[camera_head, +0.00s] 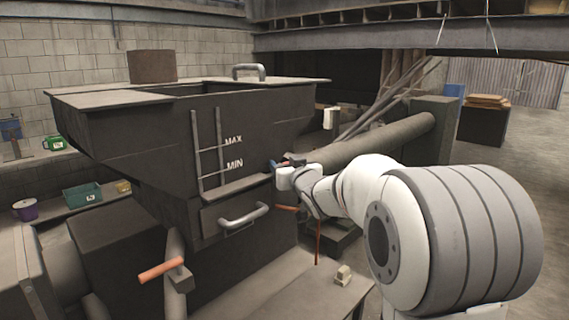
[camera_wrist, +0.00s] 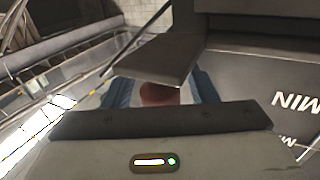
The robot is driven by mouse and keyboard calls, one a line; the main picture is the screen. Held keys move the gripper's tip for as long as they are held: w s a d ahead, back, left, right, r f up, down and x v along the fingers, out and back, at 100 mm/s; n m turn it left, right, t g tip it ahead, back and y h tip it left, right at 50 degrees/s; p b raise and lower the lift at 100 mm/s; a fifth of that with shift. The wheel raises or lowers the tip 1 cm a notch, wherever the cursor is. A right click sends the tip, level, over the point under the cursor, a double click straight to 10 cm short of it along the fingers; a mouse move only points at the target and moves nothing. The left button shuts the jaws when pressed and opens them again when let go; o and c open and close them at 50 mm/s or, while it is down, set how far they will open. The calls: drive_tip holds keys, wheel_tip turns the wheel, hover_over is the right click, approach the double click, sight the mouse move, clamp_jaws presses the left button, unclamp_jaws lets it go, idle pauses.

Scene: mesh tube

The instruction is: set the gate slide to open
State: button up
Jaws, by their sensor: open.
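The hopper (camera_head: 165,135) is a dark metal bin with MAX and MIN marks. On its neck sits a plate with a silver bar handle (camera_head: 243,218), which looks like the gate slide; how far it is drawn out I cannot tell. My gripper (camera_head: 287,162) is at the hopper's right side, above and to the right of that handle and apart from it. In the wrist view my gripper's blue fingers (camera_wrist: 160,88) are spread, with a reddish piece (camera_wrist: 158,94) showing between them. Whether they touch it I cannot tell. A dark plate edge partly hides the fingers.
An orange-handled lever (camera_head: 160,270) stands out at the lower left. A shelf on the left holds a teal bin (camera_head: 82,194) and a purple bucket (camera_head: 25,209). A thick pipe (camera_head: 375,143) runs behind my arm. Open floor lies at the far right.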

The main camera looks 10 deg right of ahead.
drive_tip(key=shift+c, duration=0.2)
clamp_jaws()
idle(0.4)
